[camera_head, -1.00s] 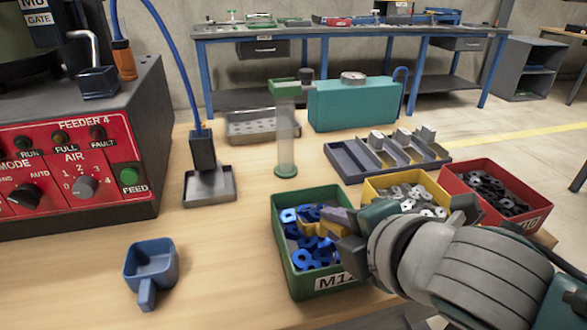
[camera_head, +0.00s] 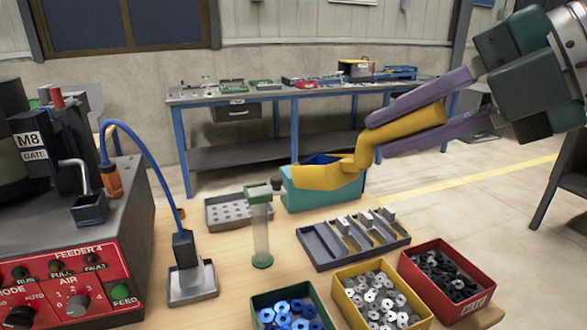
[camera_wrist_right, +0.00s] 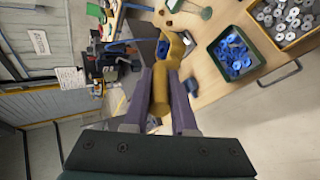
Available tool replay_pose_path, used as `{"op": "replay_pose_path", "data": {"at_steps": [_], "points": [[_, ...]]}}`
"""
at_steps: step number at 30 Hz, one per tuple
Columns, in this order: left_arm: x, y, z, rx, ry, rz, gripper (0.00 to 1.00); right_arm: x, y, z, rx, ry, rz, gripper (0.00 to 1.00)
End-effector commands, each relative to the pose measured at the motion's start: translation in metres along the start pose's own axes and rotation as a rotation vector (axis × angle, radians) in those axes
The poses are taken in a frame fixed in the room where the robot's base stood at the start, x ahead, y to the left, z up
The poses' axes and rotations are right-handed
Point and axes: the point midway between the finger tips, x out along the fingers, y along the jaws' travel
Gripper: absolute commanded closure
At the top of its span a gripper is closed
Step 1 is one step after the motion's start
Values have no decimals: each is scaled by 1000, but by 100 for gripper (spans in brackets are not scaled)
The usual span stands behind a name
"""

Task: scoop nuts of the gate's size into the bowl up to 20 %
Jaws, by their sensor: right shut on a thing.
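My right gripper (camera_head: 380,130) is shut on the handle of a yellow scoop (camera_head: 325,178), held high above the back of the table. What the scoop holds cannot be made out. The scoop also shows in the right wrist view (camera_wrist_right: 160,92) between the fingers. The gate label (camera_head: 33,147) on the feeder (camera_head: 100,235) reads M8. The feeder bowl (camera_head: 12,165) is mostly cut off at the left edge. A green bin (camera_head: 254,303) holds blue nuts, a yellow bin (camera_head: 345,312) silver nuts, and a red bin (camera_head: 478,309) marked M10 dark nuts. My left gripper is out of view.
A clear tube with a green top (camera_head: 261,240) stands mid-table. Behind it are a perforated tray (camera_head: 225,212) and a teal container (camera_head: 305,197). A grey divided tray (camera_head: 325,255) lies behind the bins. A metal stand with a blue cable (camera_head: 190,280) stands beside the feeder.

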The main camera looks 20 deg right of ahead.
Motion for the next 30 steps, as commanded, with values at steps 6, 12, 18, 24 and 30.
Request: {"op": "replay_pose_path", "data": {"at_steps": [6,12,18,24,30], "points": [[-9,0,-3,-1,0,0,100,-39,26,-22,-101,137,20,100],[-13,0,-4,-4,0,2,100,-61,36,-36,-164,221,31,100],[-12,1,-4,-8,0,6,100,-62,36,-36,-167,231,32,100],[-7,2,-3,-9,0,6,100,-38,26,-20,-97,146,23,100],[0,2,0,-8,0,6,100,-1,3,3,0,15,7,100]]}}
